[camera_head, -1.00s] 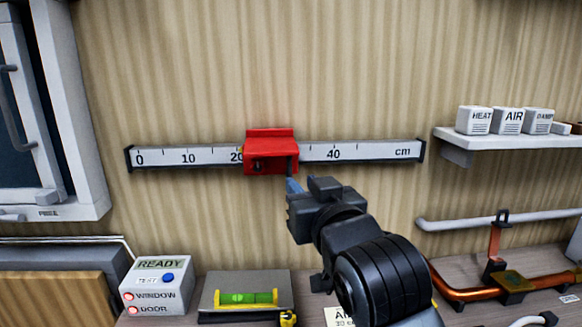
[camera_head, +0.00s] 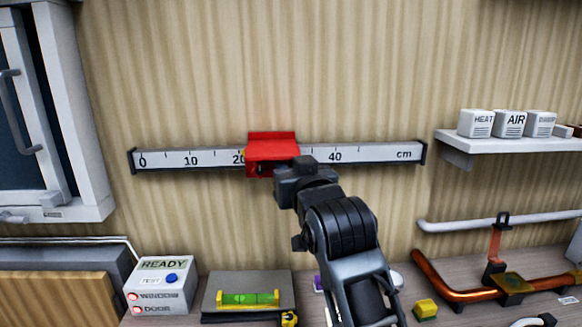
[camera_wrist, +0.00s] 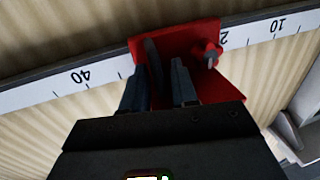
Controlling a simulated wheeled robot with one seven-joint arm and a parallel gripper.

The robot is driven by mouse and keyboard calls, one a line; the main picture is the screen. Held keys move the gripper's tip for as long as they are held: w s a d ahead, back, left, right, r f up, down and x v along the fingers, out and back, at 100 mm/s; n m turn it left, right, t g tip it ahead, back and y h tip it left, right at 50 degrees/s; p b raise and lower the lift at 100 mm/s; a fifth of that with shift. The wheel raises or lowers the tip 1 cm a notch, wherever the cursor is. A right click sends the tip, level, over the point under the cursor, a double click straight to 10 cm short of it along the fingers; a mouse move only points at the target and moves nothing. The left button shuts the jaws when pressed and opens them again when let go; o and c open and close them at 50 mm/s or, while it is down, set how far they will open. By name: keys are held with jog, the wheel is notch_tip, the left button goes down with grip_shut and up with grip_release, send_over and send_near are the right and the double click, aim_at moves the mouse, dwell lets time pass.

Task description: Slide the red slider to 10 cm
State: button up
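The red slider (camera_head: 272,146) sits on the white ruler rail (camera_head: 208,157) on the wall, its left edge just beside the 20 mark. In the wrist view the slider (camera_wrist: 205,88) shows a red knob (camera_wrist: 208,55) and an upright dark grey tab (camera_wrist: 153,62). My gripper (camera_wrist: 160,80) is at the slider's front with its two fingers apart, one on each side of the tab's lower end. I see a gap between the tab and the right finger; whether the left finger touches it I cannot tell. In the head view my wrist hides the fingertips.
The rail runs from 0 at left to past 40 at right, with its left side clear. Below are a READY box (camera_head: 160,284), a green level (camera_head: 249,299) and a yellow block (camera_head: 425,308). A shelf (camera_head: 500,143) with labelled blocks and copper pipes (camera_head: 450,290) are at right.

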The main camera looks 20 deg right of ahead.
grip_shut()
jog(key=shift+a, duration=0.2)
jog(key=w+a+b, duration=0.3)
jog(key=a, duration=0.6)
jog(key=shift+a, duration=0.25)
grip_release()
